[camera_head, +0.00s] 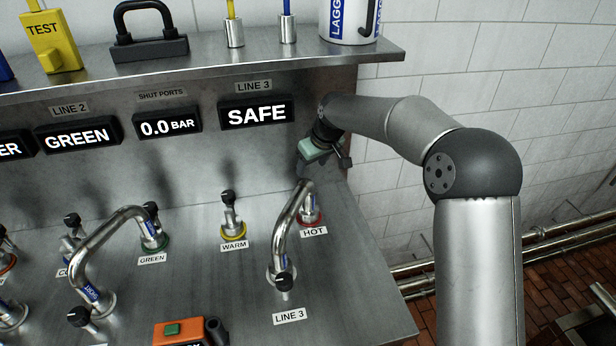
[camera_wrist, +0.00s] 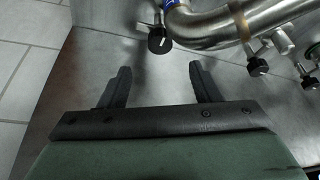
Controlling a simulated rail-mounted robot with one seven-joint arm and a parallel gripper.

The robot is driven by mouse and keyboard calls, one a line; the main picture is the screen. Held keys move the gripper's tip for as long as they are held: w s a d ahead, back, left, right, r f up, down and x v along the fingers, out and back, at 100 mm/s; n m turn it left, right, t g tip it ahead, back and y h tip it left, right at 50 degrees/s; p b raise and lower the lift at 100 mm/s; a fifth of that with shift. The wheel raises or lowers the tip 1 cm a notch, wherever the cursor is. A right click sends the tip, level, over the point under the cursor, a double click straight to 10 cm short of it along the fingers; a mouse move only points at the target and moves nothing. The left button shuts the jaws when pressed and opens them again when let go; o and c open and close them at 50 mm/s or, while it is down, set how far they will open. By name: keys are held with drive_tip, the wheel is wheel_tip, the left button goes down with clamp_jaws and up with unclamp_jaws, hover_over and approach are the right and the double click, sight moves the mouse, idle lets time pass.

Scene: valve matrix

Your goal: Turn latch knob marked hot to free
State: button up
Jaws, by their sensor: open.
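The HOT port with its red ring (camera_head: 312,217) and HOT label (camera_head: 314,231) is at the right of the panel in the head view. A bent metal pipe (camera_head: 289,225) runs between it and the LINE 3 port. The latch knob at HOT does not show clearly there. In the wrist view a black knob (camera_wrist: 160,41) with a white mark, probably the HOT one, sits beside a pipe (camera_wrist: 215,25), beyond the fingertips. My gripper (camera_wrist: 158,72) is open and empty, its fingers apart. In the head view my gripper (camera_head: 322,160) is just above the HOT port.
A black-topped knob (camera_head: 284,281) is at the LINE 3 end. The WARM port (camera_head: 233,231) is to the left. The LINE 3 display (camera_head: 256,113) reads SAFE. The panel is bare right of HOT.

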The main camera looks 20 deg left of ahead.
drive_tip(key=shift+v, duration=1.6)
